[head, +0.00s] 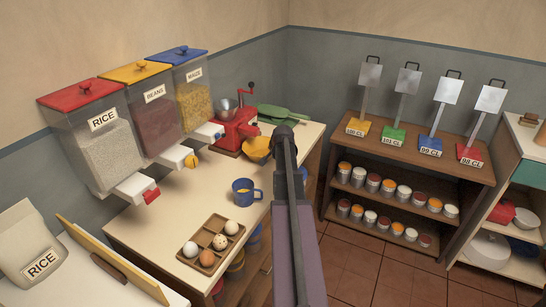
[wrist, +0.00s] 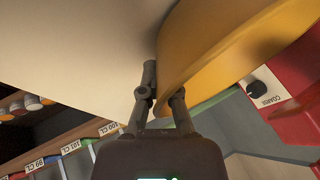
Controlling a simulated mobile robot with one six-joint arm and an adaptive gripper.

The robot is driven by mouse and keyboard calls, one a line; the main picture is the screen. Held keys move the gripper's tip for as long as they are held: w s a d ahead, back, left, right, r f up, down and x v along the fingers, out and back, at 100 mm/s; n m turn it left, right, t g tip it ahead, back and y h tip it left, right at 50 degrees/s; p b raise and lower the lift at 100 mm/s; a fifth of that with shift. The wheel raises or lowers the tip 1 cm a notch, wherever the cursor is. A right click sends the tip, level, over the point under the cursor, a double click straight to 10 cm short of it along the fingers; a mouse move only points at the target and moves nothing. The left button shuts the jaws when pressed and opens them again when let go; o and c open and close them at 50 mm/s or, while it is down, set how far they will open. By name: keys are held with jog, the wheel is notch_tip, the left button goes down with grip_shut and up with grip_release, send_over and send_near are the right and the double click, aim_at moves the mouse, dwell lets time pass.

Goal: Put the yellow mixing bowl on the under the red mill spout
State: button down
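The yellow mixing bowl (head: 257,149) is at the back of the counter, just right of and in front of the red mill (head: 237,132). It looks tilted in the head view, and my arm hides part of its right side. In the wrist view the bowl (wrist: 225,45) fills the upper right, and its edge passes between the fingers of my gripper (wrist: 162,95). The fingers are close together on either side of that edge. The mill's red body (wrist: 300,115), with a knob marked COARSE, shows at the right. I cannot tell whether the bowl touches the counter.
Rice, beans and maize dispensers (head: 160,110) stand along the left wall. A blue mug (head: 245,191) and an egg tray (head: 211,242) are on the front counter (head: 165,225). Shelves with cans (head: 400,190) stand at the right.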

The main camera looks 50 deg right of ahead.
jog(key=shift+f, duration=0.15)
jog(key=c, duration=0.8)
grip_release()
jog(key=shift+r, duration=0.25)
jog(key=p+v, duration=0.2)
jog(key=shift+s+a+r, duration=0.1)
jog(key=shift+r, duration=0.1)
jog(key=p+v, duration=0.8)
jog(key=v, duration=0.1)
jog(key=shift+s, duration=0.2)
jog(key=shift+r, duration=0.1)
